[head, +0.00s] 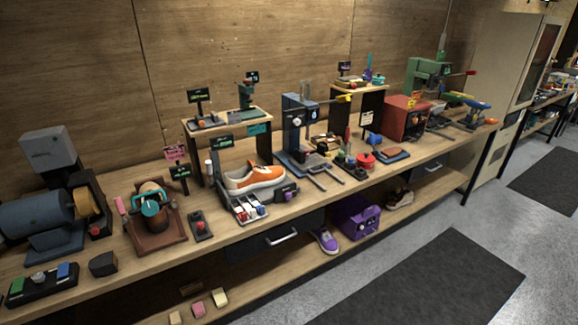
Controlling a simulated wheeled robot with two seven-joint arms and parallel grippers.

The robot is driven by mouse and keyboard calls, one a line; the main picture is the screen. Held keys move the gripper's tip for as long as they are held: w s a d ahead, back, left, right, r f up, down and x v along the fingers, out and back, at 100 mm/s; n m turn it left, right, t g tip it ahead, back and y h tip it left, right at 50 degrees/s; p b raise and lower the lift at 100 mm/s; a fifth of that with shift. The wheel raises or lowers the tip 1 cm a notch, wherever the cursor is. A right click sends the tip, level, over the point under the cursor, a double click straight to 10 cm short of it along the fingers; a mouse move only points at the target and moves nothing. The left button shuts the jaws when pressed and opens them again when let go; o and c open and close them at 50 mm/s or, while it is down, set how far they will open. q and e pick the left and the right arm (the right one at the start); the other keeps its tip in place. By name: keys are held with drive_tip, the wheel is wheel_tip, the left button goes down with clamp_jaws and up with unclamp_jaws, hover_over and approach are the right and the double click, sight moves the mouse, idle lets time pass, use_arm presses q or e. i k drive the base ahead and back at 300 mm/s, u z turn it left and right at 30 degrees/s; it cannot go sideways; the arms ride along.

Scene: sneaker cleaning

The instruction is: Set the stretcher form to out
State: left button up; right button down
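I cannot tell for certain which device carries the stretcher form. At the far right end of the bench, a blue, shoe-like piece (477,104) sits on a stand beside a yellow part; it is too small to read its setting. An orange and white sneaker (255,179) rests on a grey machine with several small switches (246,212) near the middle. A brown device with a turquoise ring (151,208) stands left of it. Neither of my grippers shows in the head view.
A long wooden workbench (223,235) carries many machines, including a blue-grey motor (37,215), a dark press (294,125), a red box (404,117) and a green press (428,69). A purple sneaker (326,241) and purple box (359,217) sit on the lower shelf. The floor in front is clear.

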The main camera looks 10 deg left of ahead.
sight(151, 194)
drive_tip(key=u, duration=1.25)
